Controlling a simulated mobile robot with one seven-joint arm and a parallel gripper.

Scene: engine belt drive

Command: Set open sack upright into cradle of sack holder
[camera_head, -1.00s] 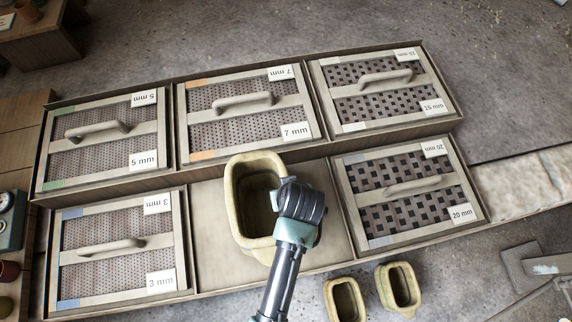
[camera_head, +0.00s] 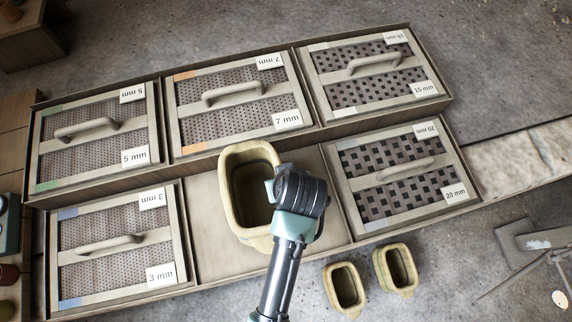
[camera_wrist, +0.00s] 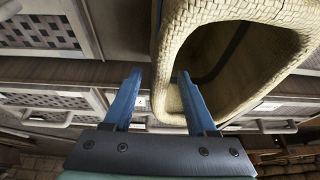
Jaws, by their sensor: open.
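An open woven beige sack (camera_head: 228,192) stands with its mouth facing up, over the empty bay of the sieve rack. It also shows large and tilted in the wrist view (camera_wrist: 180,42). My gripper (camera_head: 270,190) is at its right rim in the head view. In the wrist view my gripper (camera_wrist: 160,90) is open, with one blue finger outside the sack and the other across its dark mouth. The sack's wall lies between the fingers' lines; I cannot tell whether they touch it. I cannot clearly make out the sack holder's cradle.
The rack (camera_head: 325,236) holds several handled sieves, including the 20 mm sieve (camera_head: 402,172) to the right and the 3 mm sieve (camera_head: 115,245) to the left. Two smaller open sacks (camera_head: 344,286) (camera_head: 398,267) stand in front. A metal stand (camera_head: 530,245) is at the right.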

